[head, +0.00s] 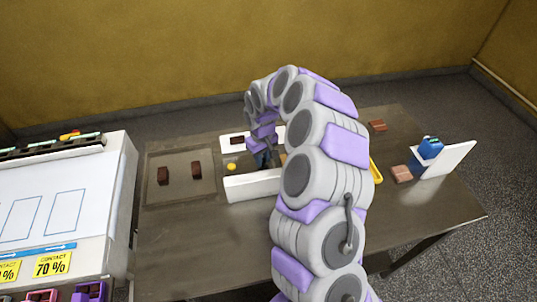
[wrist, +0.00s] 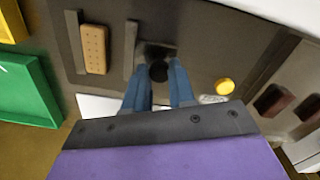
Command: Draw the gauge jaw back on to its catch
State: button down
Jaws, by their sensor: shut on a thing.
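The gauge is a dark plate with a biscuit (wrist: 95,48) lying between two upright grey bars in the wrist view. The bar nearer my fingers, which looks like the gauge jaw (wrist: 131,48), stands apart from the biscuit with a gap. A round black knob (wrist: 158,71) sits beside that bar. My gripper (wrist: 158,82) has its blue fingers closed on either side of the knob. A yellow button (wrist: 224,86) is right of the fingers, with a small pale piece (wrist: 212,99) by it. I cannot tell which part is the catch. In the head view my gripper (head: 264,157) is partly hidden by my arm.
A tray (head: 180,190) with dark brown pieces (head: 196,170) adjoins the gauge, whose white front wall (head: 253,185) faces me. A blue object (head: 430,147) and white panel (head: 450,160) stand at right. A green tray (wrist: 25,90) shows in the wrist view. The table's front is clear.

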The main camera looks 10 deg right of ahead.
jog(key=shift+a+p, duration=0.4)
jog(key=shift+a, duration=1.05)
jog(key=c, duration=1.4)
grip_release()
jog(key=o, duration=0.5)
jog(key=shift+a, duration=0.2)
